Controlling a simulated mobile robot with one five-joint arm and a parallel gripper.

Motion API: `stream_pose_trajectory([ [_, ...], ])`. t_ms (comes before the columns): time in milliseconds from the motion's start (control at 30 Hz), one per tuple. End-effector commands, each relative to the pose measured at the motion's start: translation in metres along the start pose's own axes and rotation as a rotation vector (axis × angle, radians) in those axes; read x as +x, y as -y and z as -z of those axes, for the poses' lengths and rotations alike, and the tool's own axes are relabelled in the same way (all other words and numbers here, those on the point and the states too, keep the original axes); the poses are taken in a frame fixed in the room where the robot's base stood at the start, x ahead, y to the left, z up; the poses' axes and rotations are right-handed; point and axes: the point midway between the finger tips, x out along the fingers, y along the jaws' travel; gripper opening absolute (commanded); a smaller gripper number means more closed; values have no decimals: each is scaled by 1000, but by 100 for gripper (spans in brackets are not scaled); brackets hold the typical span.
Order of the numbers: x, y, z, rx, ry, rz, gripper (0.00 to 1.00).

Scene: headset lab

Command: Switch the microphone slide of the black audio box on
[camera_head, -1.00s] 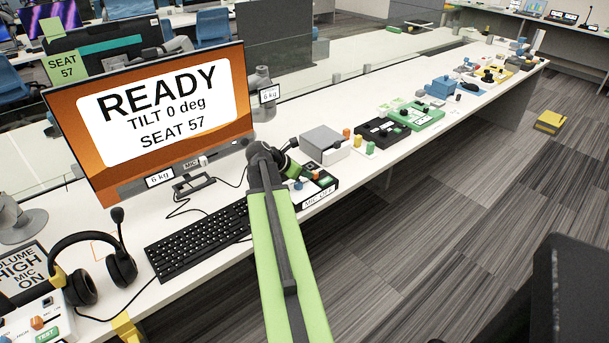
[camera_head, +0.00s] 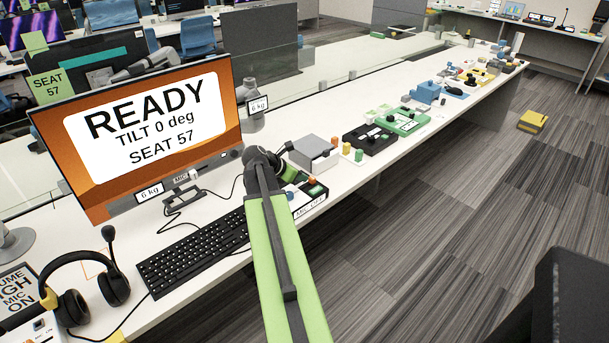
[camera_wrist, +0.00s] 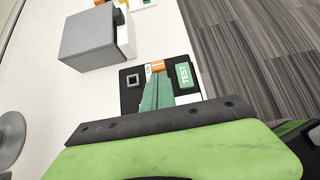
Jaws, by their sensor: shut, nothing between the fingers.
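The black audio box (camera_head: 318,186) lies on the white desk right of the keyboard, partly hidden by my arm. Its front label (camera_head: 309,205) appears to read MIC OFF. In the wrist view the box (camera_wrist: 130,100) shows a green TEST button (camera_wrist: 184,74), an orange part (camera_wrist: 154,67) and a small square socket-like part (camera_wrist: 132,80). My gripper (camera_wrist: 156,86) is shut and empty, its green fingers over the box beside the orange part. Contact cannot be told. The fingers hide the middle of the box, so the microphone slide is not clearly seen.
A grey block-like device (camera_head: 313,153) stands just behind the box, and in the wrist view (camera_wrist: 93,40) it is close to my fingers. A monitor (camera_head: 140,130) reading READY, a keyboard (camera_head: 195,250) and a headset (camera_head: 85,290) are left. Open floor lies right.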

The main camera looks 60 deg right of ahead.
Motion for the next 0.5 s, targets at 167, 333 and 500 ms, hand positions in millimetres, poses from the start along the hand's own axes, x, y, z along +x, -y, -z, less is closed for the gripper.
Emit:
stream_pose_trajectory([
  [167, -46, 2, -6, -1, 0, -3, 0],
  [333, -67, 3, -5, 0, 1, -3, 0],
  [500, -72, 3, -3, 2, 1, -3, 0],
])
